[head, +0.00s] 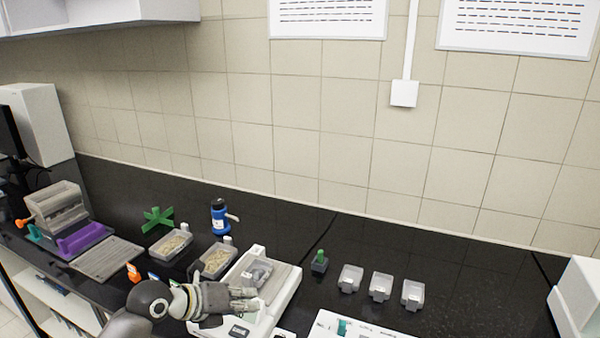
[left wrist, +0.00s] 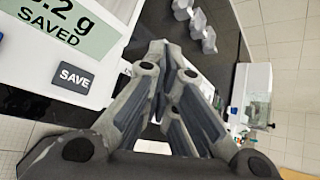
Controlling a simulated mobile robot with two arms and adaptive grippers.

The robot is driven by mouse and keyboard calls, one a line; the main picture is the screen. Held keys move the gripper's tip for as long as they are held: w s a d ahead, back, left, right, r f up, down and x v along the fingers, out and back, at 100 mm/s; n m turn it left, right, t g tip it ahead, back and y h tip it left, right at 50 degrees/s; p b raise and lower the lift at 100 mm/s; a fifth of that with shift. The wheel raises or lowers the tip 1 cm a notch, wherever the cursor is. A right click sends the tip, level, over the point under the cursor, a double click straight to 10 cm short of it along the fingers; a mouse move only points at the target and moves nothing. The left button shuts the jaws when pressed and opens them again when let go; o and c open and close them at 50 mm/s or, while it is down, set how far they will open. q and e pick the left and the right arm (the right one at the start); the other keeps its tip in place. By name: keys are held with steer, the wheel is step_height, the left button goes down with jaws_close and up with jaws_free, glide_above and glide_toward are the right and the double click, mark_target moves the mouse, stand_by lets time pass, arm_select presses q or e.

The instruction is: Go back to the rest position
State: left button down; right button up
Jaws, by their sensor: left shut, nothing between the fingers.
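My left gripper (head: 256,298) is shut and empty, over the front part of a white balance (head: 288,292). In the left wrist view its fingers (left wrist: 172,62) are drawn together with nothing between them. That view also shows a display (left wrist: 62,28) reading "SAVED" and a dark SAVE button (left wrist: 73,76), to the left of the fingers and apart from them. My right gripper is not in view.
Two trays of grain-like material (head: 171,244) and a blue bottle (head: 220,218) stand to the left. Several small clear cups (head: 381,286) stand to the right. The black counter (head: 460,270) has free room there.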

arm_select(q)
steer(key=s+d+r+n+t+h, duration=0.35)
steer(key=d+r+h, duration=0.3)
steer(key=r, duration=0.35)
steer(key=s+a+r+n+t+y, duration=0.1)
steer(key=a+r+n+t+y, duration=0.45)
steer(key=n+t, duration=0.45)
steer(key=s+a+f+n+g+y, duration=0.3)
steer(key=s+a+f+n+y, duration=0.1)
steer(key=a+f+n+y, duration=0.35)
steer(key=s+a+f+n+g+y, duration=0.35)
steer(key=a+f+n+y, duration=0.2)
steer(key=f+n, duration=0.35)
steer(key=s+d+f+n+g+h, duration=0.25)
steer(key=s+f+g, duration=0.3)
steer(key=s, duration=0.45)
steer(key=s+d+f+n+g+h, duration=0.1)
steer(key=s+d+f+g+h, duration=0.15)
steer(key=s+f+g, duration=0.55)
steer(key=s+f+t+b, duration=0.1)
steer(key=s+f+b, duration=0.25)
steer(key=f, duration=2.45)
steer(key=s+a+f+m+g+y+b, duration=0.1)
steer(key=s+a+f, duration=0.1)
steer(key=s+f, duration=1.5)
step_height(320, 180, down, 2)
steer(key=shift+a+f+b, duration=0.1)
steer(key=shift+a+b, duration=0.1)
steer(key=shift+b, duration=0.2)
